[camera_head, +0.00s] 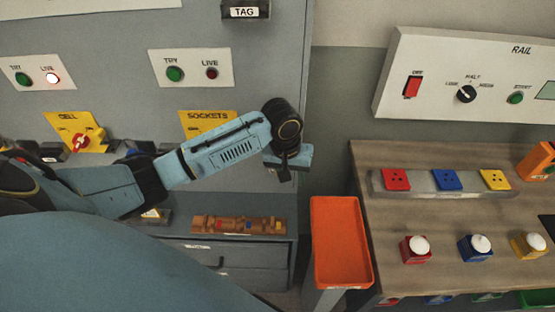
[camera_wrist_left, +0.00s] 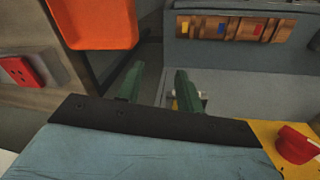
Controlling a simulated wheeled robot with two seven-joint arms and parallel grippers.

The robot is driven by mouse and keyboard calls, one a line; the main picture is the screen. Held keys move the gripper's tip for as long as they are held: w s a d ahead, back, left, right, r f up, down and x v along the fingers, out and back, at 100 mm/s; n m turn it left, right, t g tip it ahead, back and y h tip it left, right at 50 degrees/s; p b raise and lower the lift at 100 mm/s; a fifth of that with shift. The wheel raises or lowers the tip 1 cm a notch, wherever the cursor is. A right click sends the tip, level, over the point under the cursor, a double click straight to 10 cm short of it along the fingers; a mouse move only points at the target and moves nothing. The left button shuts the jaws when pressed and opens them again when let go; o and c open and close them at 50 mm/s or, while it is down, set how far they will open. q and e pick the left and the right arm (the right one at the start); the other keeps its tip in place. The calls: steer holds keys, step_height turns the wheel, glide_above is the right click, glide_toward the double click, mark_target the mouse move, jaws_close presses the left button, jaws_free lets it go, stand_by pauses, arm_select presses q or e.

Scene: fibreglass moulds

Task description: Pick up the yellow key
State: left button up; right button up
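The yellow key (camera_wrist_left: 185,28) shows in the left wrist view as a small yellow patch at the left end of a brown wooden rack (camera_wrist_left: 238,42). A blue patch and a red patch sit beside it on the rack. In the head view the rack (camera_head: 208,224) lies on a grey drawer unit, and the yellow key is too small to make out clearly. My left gripper (camera_head: 285,174) is above and behind the rack's right end, apart from it. Its two green fingers (camera_wrist_left: 157,90) are spread, with nothing seen between them. My right gripper is not in view.
An orange tray (camera_head: 340,240) stands just right of the drawer unit. A wooden bench (camera_head: 440,215) at the right carries red, blue and yellow sockets and white-topped buttons. A grey panel (camera_head: 110,90) with switches rises behind my left arm.

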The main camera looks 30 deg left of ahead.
arm_select(q)
steer(key=w+a+r+n+g+y, duration=0.1)
steer(key=a+r, duration=0.2)
steer(key=r, duration=0.3)
steer(key=w+a+r+n, duration=0.1)
steer(key=a+r+n, duration=0.1)
steer(key=r, duration=0.4)
steer(key=f, duration=1.3)
steer(key=shift+w+a+f+p, duration=0.15)
steer(key=shift+a+p, duration=0.15)
steer(key=shift+p, duration=0.05)
jaws_close()
